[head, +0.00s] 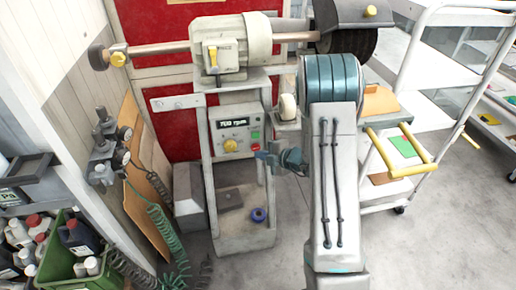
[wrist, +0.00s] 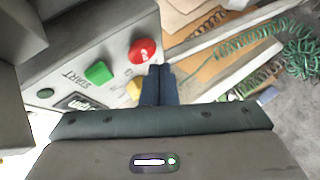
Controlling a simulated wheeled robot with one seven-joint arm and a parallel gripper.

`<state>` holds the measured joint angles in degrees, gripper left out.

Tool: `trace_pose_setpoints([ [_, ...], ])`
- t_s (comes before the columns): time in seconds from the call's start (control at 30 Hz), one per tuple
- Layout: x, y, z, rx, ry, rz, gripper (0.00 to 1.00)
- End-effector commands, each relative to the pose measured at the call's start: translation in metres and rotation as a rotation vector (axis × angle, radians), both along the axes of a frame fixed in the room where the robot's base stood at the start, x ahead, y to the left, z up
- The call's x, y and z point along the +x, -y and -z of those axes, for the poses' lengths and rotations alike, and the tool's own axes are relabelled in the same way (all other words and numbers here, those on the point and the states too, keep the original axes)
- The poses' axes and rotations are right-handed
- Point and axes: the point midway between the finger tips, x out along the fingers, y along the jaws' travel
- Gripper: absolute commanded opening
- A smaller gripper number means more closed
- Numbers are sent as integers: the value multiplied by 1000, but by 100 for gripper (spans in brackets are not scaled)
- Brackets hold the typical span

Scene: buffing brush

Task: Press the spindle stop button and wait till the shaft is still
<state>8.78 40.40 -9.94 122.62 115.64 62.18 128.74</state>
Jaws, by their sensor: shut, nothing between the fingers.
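The control panel (head: 240,113) on the grey machine has a display (head: 233,122) that reads about 700 rpm. The red button (wrist: 142,50) and the green START button (wrist: 98,72) show in the wrist view, with part of a yellow knob (wrist: 134,91). The knob also shows in the head view (head: 231,146). My gripper (wrist: 159,70) is shut and empty, its blue tips right beside the red button; I cannot tell whether they touch it. In the head view my gripper (head: 262,157) is at the panel's lower right. The shaft (head: 160,48) runs horizontally above; its motion cannot be told from one frame.
A dark brush (head: 350,42) sits under a grey hood at the shaft's right. A white trolley (head: 425,118) stands at the right. A green crate of bottles (head: 72,262) and coiled green hoses (head: 165,228) are at the left. Floor is clear at the lower right.

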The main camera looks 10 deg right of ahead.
Motion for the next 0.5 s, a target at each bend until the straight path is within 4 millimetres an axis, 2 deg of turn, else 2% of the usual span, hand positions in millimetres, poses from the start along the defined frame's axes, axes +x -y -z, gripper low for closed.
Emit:
trace_pose_setpoints([
  [0.23,-4,0,0,1,-2,1,0],
  [0.5,-30,0,0,1,-1,1,0],
])
